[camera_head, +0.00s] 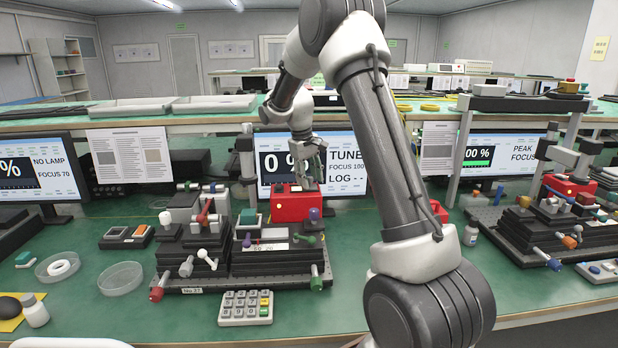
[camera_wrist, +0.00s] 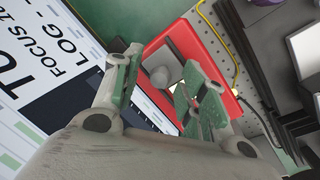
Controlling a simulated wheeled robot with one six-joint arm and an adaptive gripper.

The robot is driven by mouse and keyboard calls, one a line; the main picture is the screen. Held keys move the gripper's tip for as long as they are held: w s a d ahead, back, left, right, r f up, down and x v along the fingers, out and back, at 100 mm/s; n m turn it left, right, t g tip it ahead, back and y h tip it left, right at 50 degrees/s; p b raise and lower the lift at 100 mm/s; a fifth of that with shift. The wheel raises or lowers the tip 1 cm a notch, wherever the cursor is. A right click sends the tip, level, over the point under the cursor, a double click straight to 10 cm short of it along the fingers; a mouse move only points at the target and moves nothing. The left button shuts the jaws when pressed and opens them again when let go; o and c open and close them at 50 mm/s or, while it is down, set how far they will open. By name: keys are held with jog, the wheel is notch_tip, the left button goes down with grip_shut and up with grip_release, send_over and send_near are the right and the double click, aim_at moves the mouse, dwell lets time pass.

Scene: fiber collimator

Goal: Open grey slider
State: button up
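The red box (camera_head: 291,207) stands on the black optical stage left of centre in the head view. In the wrist view its red top (camera_wrist: 214,52) has a dark recess, and a small grey knob (camera_wrist: 160,77), which looks like the grey slider, shows there. My gripper (camera_head: 311,180) points down just above the red box. In the wrist view my gripper (camera_wrist: 162,68) is open, with the knob between the fingertips in the picture and no clear contact.
A monitor (camera_head: 347,165) stands close behind the red box. A keypad (camera_head: 246,308) lies in front of the stage. Levers with coloured ends, such as the green one (camera_head: 304,239), stick out nearby. A yellow wire (camera_wrist: 235,75) runs beside the box.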

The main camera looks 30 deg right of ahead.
notch_tip(320, 180, up, 12)
jog(key=a, duration=0.2)
jog(key=shift+s+a, duration=0.15)
jog(key=shift+s, duration=0.05)
jog(key=shift+s+f, duration=0.1)
jog(key=shift+f, duration=0.05)
dwell(0.4)
